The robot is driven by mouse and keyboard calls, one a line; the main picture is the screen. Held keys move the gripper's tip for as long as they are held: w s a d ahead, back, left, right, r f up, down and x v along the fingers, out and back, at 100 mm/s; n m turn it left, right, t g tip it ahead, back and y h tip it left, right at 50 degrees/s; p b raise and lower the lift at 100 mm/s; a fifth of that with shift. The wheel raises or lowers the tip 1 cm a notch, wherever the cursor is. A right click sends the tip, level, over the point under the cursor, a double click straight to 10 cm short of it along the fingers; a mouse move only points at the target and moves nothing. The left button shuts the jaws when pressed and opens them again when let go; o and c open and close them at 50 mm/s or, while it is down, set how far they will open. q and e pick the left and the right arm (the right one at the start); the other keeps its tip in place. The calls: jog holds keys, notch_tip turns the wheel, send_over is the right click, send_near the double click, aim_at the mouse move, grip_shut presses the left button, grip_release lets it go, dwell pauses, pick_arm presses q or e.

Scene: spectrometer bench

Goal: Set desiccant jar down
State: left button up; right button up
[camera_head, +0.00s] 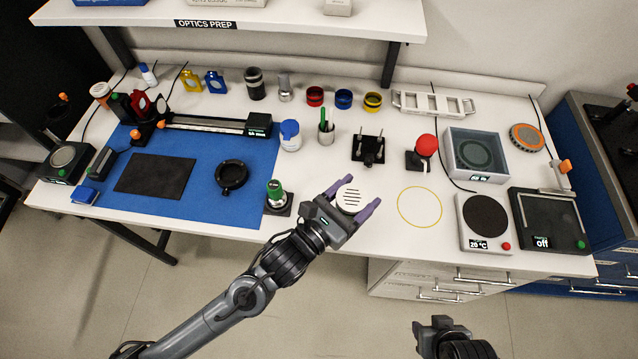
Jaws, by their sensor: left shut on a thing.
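The desiccant jar (350,199), seen from above as a round white lid with dark slots, sits between the purple fingers of my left gripper (353,204). My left gripper is shut on it, over the front part of the white bench. The picture does not show clearly whether the jar's base touches the bench. A thin yellow ring (420,188) is marked on the bench just right of the gripper, and its inside is empty. My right gripper (434,326) is low in the view, in front of the bench, and its fingers are not clear.
A black post mount (368,150) and a red-topped device (426,146) stand behind the jar. A green-topped item (276,193) is left of it. A hot plate (484,216) stands right of the ring. The bench (390,240) is clear in front.

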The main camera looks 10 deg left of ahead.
pick_arm(q)
jog(key=shift+w+a+f+b, duration=0.2)
jog(key=shift+w+a+b, duration=0.1)
jog(key=shift+a+b, duration=0.3)
jog(key=shift+w+f, duration=0.1)
jog(key=shift+w, duration=0.2)
jog(key=shift+w+a+f+b, duration=0.2)
jog(key=shift+w+f+b, duration=0.3)
jog(key=shift+w+f, duration=2.25)
jog(key=shift+w+a+f+b, duration=0.15)
jog(key=shift+w+f+b, duration=0.3)
jog(key=shift+w+f, duration=2.25)
jog(key=shift+w+r, duration=0.15)
pick_arm(e)
jog(key=f, duration=0.1)
jog(key=a+f, duration=0.1)
jog(key=f, duration=0.2)
jog(key=shift+a, duration=0.3)
jog(key=shift+f, duration=0.1)
